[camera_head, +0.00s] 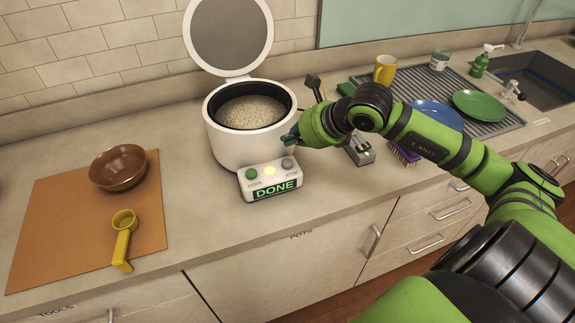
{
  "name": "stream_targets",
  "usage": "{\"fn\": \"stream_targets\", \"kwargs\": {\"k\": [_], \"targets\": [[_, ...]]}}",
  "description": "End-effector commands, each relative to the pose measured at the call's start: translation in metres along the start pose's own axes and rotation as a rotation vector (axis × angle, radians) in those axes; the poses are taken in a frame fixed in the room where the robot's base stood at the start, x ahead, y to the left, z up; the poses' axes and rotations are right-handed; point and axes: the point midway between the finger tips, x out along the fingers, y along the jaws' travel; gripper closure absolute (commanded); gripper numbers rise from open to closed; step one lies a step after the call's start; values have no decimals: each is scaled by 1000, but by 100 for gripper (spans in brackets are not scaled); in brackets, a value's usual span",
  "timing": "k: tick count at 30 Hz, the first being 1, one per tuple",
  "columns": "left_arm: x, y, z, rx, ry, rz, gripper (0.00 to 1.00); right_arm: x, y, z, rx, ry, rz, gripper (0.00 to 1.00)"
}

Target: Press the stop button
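A small white control box (247,186) stands on the counter in front of a white rice cooker (240,148). It has a green button (252,174) on the left, a lit yellow round light (269,170) in the middle and a grey button (288,163) on the right. Its green display (277,189) reads DONE. The small labels by the buttons are too small to read surely. My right gripper (289,138) is beside the cooker's right side, just above and behind the grey button, apparently not touching it. Its fingers are small and partly hidden. My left gripper is out of view.
The cooker's lid (228,35) stands open over rice (250,112). A brown bowl (118,167) and yellow scoop (123,236) lie on an orange mat (60,225) at left. A small grey device (360,153) and purple-bristled brush (404,156) are near my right arm. The front counter is clear.

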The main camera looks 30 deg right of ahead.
Motion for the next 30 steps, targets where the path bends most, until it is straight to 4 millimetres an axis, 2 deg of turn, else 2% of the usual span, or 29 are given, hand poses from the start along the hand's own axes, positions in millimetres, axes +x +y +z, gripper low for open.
{"fn": "stream_targets", "kwargs": {"k": [3, 9, 30], "targets": [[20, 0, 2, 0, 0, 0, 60, 18, 0, -18, 1, 0, 1, 100], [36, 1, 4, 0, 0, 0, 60, 27, 0, -28, 0, -1, 0, 100], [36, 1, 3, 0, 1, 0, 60, 26, 0, -27, 0, -1, 0, 100]]}}
